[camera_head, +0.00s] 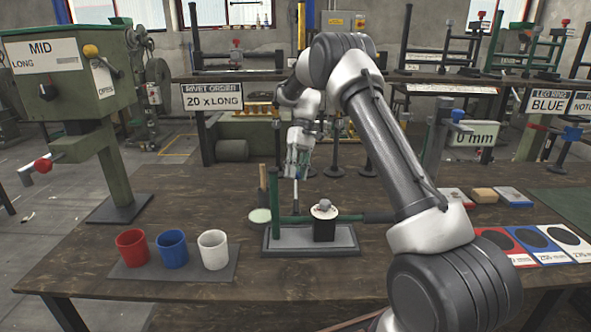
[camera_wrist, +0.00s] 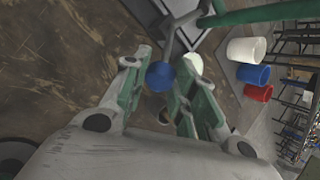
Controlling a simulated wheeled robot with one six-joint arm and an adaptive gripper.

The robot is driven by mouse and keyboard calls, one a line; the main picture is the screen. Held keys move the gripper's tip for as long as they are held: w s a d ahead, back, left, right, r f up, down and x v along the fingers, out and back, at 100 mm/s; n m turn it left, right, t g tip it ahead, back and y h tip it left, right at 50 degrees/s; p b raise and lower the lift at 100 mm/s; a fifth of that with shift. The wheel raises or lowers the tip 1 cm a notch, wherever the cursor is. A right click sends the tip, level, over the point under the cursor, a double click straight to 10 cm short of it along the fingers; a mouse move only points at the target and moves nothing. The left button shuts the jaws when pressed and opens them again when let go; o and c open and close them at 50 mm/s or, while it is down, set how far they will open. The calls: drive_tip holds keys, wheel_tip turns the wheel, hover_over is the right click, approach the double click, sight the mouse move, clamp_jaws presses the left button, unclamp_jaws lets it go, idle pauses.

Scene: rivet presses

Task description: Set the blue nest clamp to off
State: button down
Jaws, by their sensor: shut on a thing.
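My gripper (camera_head: 294,172) is above the far side of a green press fixture on the workbench. In the wrist view, its green fingers (camera_wrist: 160,85) are closed around a blue ball knob (camera_wrist: 160,75). A grey lever (camera_wrist: 168,42) runs from the knob to the fixture. In the head view, the lever (camera_head: 296,197) stands near upright below my gripper; the knob is hidden by the fingers. The fixture has a grey base plate (camera_head: 285,247), a green post (camera_head: 276,200) and a black block with a white dial (camera_head: 324,211). No off mark is readable.
Red (camera_head: 131,248), blue (camera_head: 172,249) and white (camera_head: 212,249) cups stand on a dark mat at front left. A pale round dish (camera_head: 260,215) is beside the fixture. A green rivet press (camera_head: 70,90) stands left. Coloured cards (camera_head: 535,244) lie right.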

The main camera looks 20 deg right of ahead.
drive_tip(key=shift+w+d+f, duration=0.15)
drive_tip(key=shift+w+f, duration=0.15)
drive_tip(key=shift+f, duration=0.25)
drive_tip(key=c, duration=1.1)
unclamp_jaws()
drive_tip(key=shift+w+d, duration=0.15)
